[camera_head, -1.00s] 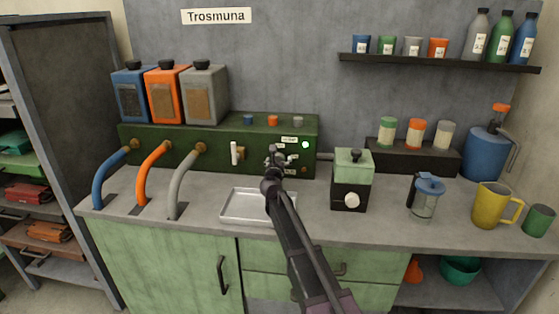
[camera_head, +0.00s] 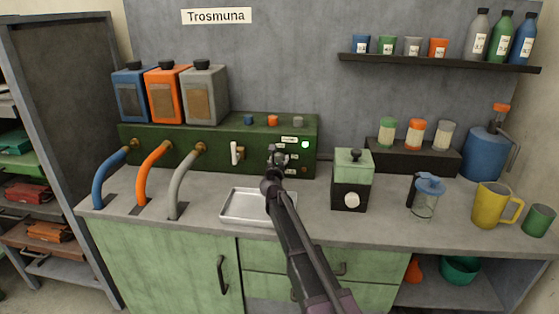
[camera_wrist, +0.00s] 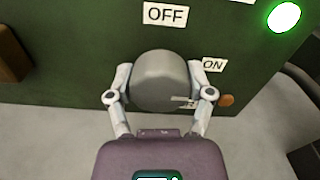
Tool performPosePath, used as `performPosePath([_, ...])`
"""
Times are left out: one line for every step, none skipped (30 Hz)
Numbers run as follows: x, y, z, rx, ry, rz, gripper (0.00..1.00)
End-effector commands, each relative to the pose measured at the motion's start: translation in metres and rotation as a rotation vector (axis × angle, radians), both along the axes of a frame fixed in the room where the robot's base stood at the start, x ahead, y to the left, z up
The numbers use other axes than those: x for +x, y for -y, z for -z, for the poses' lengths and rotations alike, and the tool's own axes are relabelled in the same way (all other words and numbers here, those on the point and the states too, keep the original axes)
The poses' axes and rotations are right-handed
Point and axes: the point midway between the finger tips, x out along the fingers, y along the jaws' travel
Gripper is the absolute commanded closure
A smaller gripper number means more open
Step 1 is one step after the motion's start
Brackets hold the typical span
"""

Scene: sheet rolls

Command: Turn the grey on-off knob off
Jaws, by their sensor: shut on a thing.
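The grey on-off knob (camera_wrist: 160,80) is on the front of the green machine (camera_head: 215,150). In the wrist view it fills the gap between the two fingers of my gripper (camera_wrist: 162,82), which is shut on it. An OFF label (camera_wrist: 165,14) sits above the knob and an ON label (camera_wrist: 214,64) to its right. The round lamp (camera_wrist: 284,17) at the upper right glows green, and it also shows in the head view (camera_head: 305,145). In the head view my gripper (camera_head: 277,155) covers the knob. I cannot tell where the knob's mark points.
A metal tray (camera_head: 231,219) lies on the counter below my arm. A green and black grinder-like box (camera_head: 352,185) stands to the right. Blue, orange and grey hoses (camera_head: 185,178) are at the left.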

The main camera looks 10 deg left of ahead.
Motion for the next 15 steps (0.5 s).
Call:
performPosePath([0.0016, -0.0001, -0.0003, -0.013, 0.000, 0.000, 0.80])
performPosePath([0.0016, -0.0002, -0.0003, -0.022, -0.001, 0.000, 0.80])
performPosePath([0.0017, -0.0002, -0.0004, -0.034, -0.001, 0.000, 0.80])
performPosePath([0.0017, -0.0002, -0.0004, -0.046, -0.001, 0.000, 0.80])
performPosePath([0.0018, -0.0002, -0.0004, -0.060, -0.001, 0.000, 0.80])
performPosePath([0.0019, -0.0003, -0.0004, -0.078, -0.002, 0.000, 0.80])
performPosePath([0.0019, -0.0003, -0.0004, -0.095, -0.002, 0.000, 0.80])
performPosePath([0.0020, -0.0003, -0.0004, -0.112, -0.003, 0.000, 0.80])
performPosePath([0.0020, -0.0003, -0.0004, -0.137, -0.004, 0.000, 0.80])
performPosePath([0.0021, -0.0004, -0.0003, -0.158, -0.004, 0.000, 0.80])
performPosePath([0.0022, -0.0004, -0.0003, -0.179, -0.005, 0.001, 0.80])
performPosePath([0.0022, -0.0004, -0.0003, -0.209, -0.006, 0.000, 0.80])
performPosePath([0.0022, -0.0005, -0.0003, -0.233, -0.007, 0.001, 0.80])
performPosePath([0.0023, -0.0005, -0.0003, -0.259, -0.007, 0.001, 0.80])
performPosePath([0.0024, -0.0005, -0.0003, -0.293, -0.009, 0.001, 0.80])
